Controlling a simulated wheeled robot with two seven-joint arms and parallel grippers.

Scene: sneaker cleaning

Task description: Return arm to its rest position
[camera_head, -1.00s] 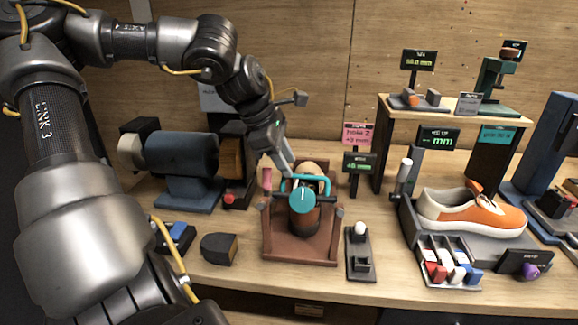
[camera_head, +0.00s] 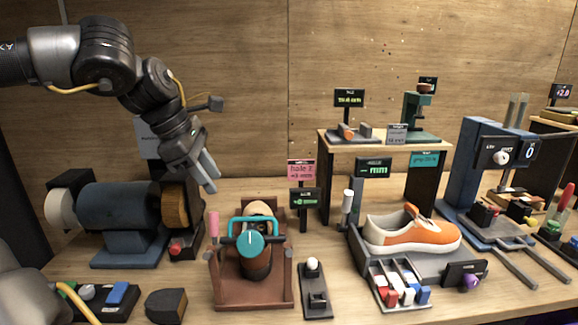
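My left arm comes in from the left in the head view. Its gripper (camera_head: 208,178) hangs in the air above and left of the brown stand with the teal-handled clamp, apart from it. The two fingers point down and right and look close together, with nothing seen between them; their exact gap is hard to tell. My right gripper is not in view. The brown stand (camera_head: 222,292) holds a dark brown rounded piece under a teal knob and handle (camera_head: 250,243). The orange and cream sneaker (camera_head: 412,232) rests on a grey platform at the right.
A blue grinder-like machine (camera_head: 120,212) with a brown wheel stands close behind and left of my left gripper. A small wooden shelf (camera_head: 390,142) and a blue press-like frame (camera_head: 470,165) stand right. A dark block (camera_head: 165,305) lies front left. Air above the bench's middle is clear.

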